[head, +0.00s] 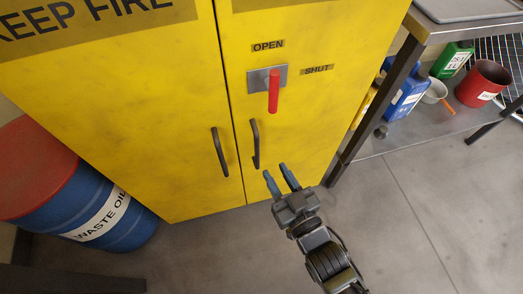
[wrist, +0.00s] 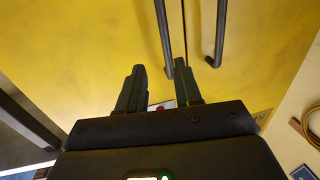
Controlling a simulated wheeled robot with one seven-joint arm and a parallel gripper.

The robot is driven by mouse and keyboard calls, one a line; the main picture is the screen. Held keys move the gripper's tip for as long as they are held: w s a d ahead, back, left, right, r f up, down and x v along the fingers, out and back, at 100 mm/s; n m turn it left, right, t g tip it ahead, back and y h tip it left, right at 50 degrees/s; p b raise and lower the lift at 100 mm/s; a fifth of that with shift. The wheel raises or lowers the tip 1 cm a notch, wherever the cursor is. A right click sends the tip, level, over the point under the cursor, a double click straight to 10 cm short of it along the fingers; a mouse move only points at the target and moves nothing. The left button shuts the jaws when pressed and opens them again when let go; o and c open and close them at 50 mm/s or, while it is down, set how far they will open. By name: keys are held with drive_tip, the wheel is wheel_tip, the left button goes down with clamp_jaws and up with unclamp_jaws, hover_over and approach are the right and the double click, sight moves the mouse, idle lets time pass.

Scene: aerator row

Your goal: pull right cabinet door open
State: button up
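The right cabinet door (head: 295,125) is yellow and looks closed against the left door (head: 185,110). Its dark upright bar handle (head: 255,145) is near the seam; in the wrist view, which looks turned over, it seems to be the left bar (wrist: 163,38). A red lever (head: 273,90) hangs straight down from a grey plate, between OPEN and SHUT labels. My gripper (head: 277,172) is open and empty, just below and right of the handle in the head view. In the wrist view the handle's end shows between my fingertips (wrist: 160,67); contact cannot be told.
The left door's handle (head: 220,152) is close beside the seam. A blue waste oil drum (head: 105,215) with a red top stands left. A metal bench (head: 400,140) with bottles and a red can (head: 483,83) stands right. The floor (head: 400,225) between is clear.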

sight(258, 150)
drive_tip(key=x, duration=0.4)
drive_tip(key=a+x, duration=0.1)
drive_tip(key=x, duration=0.4)
drive_tip(key=shift+a+b, duration=0.1)
drive_tip(key=shift+b, duration=0.2)
clamp_jaws()
